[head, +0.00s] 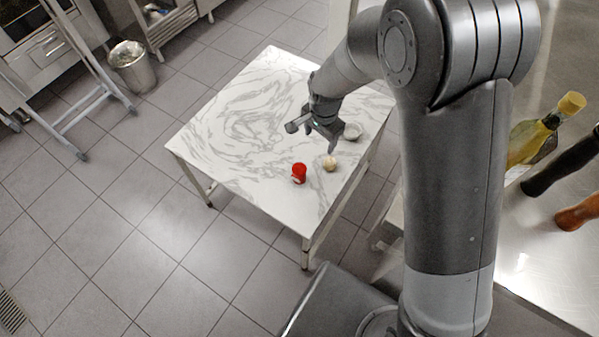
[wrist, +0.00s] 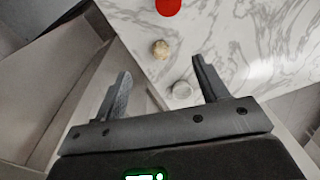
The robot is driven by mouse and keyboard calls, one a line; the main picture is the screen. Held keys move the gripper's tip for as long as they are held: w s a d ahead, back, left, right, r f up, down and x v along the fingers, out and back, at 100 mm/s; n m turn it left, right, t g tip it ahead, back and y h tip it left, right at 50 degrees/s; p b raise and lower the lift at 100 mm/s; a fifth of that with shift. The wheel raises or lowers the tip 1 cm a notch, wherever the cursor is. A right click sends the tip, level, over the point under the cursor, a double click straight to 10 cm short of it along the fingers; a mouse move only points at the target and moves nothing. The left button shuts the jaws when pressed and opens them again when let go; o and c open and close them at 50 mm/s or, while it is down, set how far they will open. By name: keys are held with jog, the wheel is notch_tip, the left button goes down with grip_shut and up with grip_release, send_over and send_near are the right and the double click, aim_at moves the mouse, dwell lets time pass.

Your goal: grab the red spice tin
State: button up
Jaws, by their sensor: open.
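The red spice tin (head: 299,173) stands on the white marble-patterned table near its front edge. In the wrist view the red tin (wrist: 168,6) is cut off by the top edge of the picture, beyond my fingertips. My gripper (head: 321,139) is over the table, behind the tin and a little to its right in the head view. In the wrist view my gripper (wrist: 160,78) has its two fingers wide apart with nothing held between them.
A small beige round object (head: 330,163) lies just right of the tin. A small pale dish or lid (head: 352,131) sits farther back right. The table's (head: 225,120) left part is clear. Bottles (head: 535,135) stand on a metal counter at right.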

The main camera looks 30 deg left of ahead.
send_over(299, 168)
jog(key=shift+h, duration=0.3)
jog(key=f, duration=0.8)
jog(key=shift+s, duration=0.4)
notch_tip(299, 168, down, 5)
jog(key=shift+f, duration=0.1)
jog(key=shift+w+f, duration=0.25)
jog(key=shift+f, duration=1.2)
jog(key=shift+w+f, duration=0.2)
jog(key=shift+f, duration=1.2)
jog(key=c, duration=1.1)
jog(key=shift+r, duration=0.15)
